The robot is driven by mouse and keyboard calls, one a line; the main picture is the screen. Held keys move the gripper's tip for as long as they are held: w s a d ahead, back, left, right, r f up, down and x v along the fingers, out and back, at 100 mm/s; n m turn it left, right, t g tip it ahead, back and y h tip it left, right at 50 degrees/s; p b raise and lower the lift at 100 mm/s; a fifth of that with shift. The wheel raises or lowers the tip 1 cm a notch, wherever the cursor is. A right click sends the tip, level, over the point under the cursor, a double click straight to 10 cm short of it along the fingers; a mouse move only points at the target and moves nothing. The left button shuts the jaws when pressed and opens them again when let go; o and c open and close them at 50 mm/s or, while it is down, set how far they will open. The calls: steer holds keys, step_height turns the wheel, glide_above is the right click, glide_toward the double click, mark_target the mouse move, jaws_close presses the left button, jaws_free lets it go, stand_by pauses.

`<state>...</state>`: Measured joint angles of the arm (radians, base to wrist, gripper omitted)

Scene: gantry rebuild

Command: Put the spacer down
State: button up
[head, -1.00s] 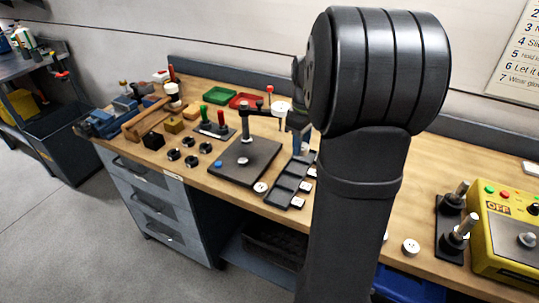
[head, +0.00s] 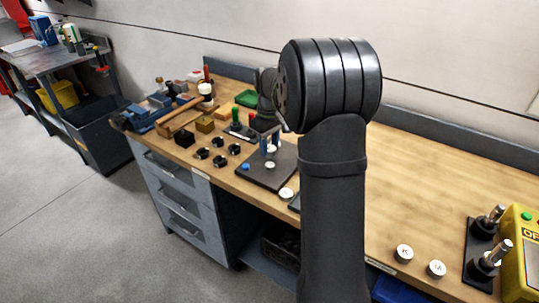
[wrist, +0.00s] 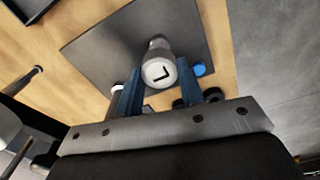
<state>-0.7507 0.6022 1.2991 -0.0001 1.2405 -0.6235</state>
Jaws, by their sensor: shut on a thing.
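The spacer (wrist: 159,72) is a white round piece marked L, seen between the blue fingers of my gripper (wrist: 159,82) in the wrist view. The gripper is shut on it. In the head view my gripper (head: 270,142) is above the dark square plate (head: 255,178), with the white spacer (head: 271,150) low between its fingers. The plate (wrist: 100,45) lies behind the spacer in the wrist view, with a grey post top (wrist: 158,43) just beyond it. I cannot tell whether the spacer touches anything below.
A white disc (head: 270,165) and a blue knob (head: 246,167) are on the plate. Another white disc (head: 286,193) is near its front corner. Several black round holders (head: 219,161) stand left. Discs K (head: 403,253) and M (head: 436,269) lie on the right. My arm hides part of the bench.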

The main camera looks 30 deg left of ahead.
mark_target(270, 148)
steer(key=shift+f, duration=2)
steer(key=shift+f, duration=0.1)
steer(key=o, duration=1)
step_height(270, 148, up, 12)
steer(key=shift+r, duration=0.1)
step_height(270, 148, down, 13)
steer(key=shift+r, duration=2.25)
